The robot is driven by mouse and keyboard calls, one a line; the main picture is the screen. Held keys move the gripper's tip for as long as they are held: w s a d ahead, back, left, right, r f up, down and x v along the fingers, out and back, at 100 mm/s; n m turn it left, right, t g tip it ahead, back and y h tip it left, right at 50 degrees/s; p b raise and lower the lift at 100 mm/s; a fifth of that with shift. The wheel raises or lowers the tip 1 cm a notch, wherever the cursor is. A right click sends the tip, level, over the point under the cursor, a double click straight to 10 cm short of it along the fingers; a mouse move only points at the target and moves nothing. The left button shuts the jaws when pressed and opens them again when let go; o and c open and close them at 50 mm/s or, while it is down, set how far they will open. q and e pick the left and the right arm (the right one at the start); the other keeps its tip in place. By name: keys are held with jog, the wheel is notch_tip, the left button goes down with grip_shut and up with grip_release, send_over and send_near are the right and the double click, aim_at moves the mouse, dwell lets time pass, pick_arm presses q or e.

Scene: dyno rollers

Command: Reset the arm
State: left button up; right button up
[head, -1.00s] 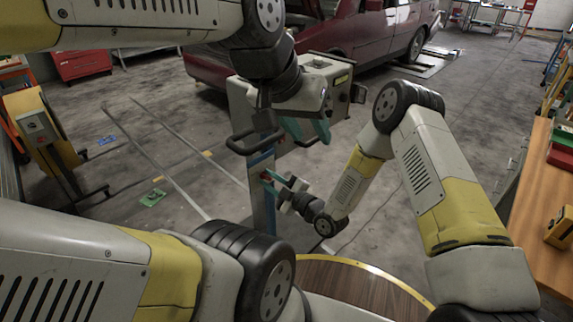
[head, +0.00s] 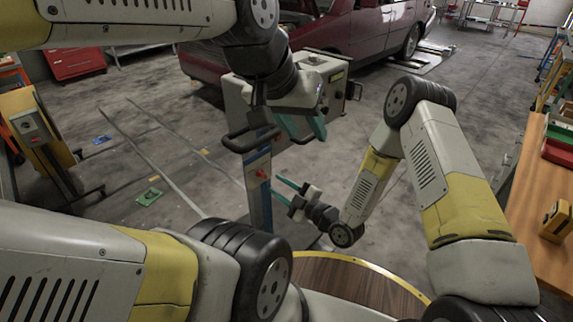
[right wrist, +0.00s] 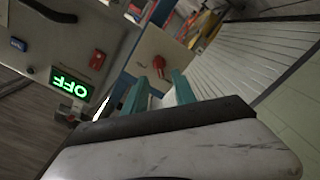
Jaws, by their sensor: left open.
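My right gripper (head: 278,188) has its two teal fingers apart and empty. It is just to the right of the narrow panel (head: 258,207) on the front of the grey cabinet. A red knob (head: 262,174) sits on that panel; the fingers are clear of it. In the right wrist view the red knob (right wrist: 159,63) shows beyond and between the spread fingertips (right wrist: 158,85). My left gripper (head: 305,130) is open in front of the cabinet (head: 237,98), above my right gripper. I see nothing between its teal fingers.
The cabinet has a black handle (head: 250,139). In the right wrist view it has a lit green OFF sign (right wrist: 71,83) and another red switch (right wrist: 97,58). A dark red car (head: 360,35) stands behind. A wooden bench (head: 535,210) is at the right. Open floor lies between.

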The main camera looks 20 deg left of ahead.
jog(key=shift+v, duration=0.95)
jog(key=w+d+r+m+h, duration=0.2)
jog(key=w+d+r+h, duration=0.3)
jog(key=w, duration=0.3)
jog(key=w+d+r+m+t+h, duration=0.3)
jog(key=d+r+m+h, duration=0.45)
jog(key=d+r, duration=1.05)
jog(key=s+d+r+m+g, duration=0.1)
jog(key=s+d+m, duration=0.3)
jog(key=s, duration=0.4)
jog(key=s+d+r+m+g+h, duration=0.1)
jog(key=s+d+r+m, duration=0.3)
jog(key=s+d, duration=0.2)
jog(key=s+d+r+m+g+h, duration=0.1)
jog(key=s+d+r+m, duration=0.2)
jog(key=s, duration=0.8)
jog(key=shift+d+r+m+g, duration=0.25)
jog(key=shift+d+m+g, duration=0.15)
jog(key=shift+d+m, duration=0.45)
jog(key=shift+s+d, duration=0.1)
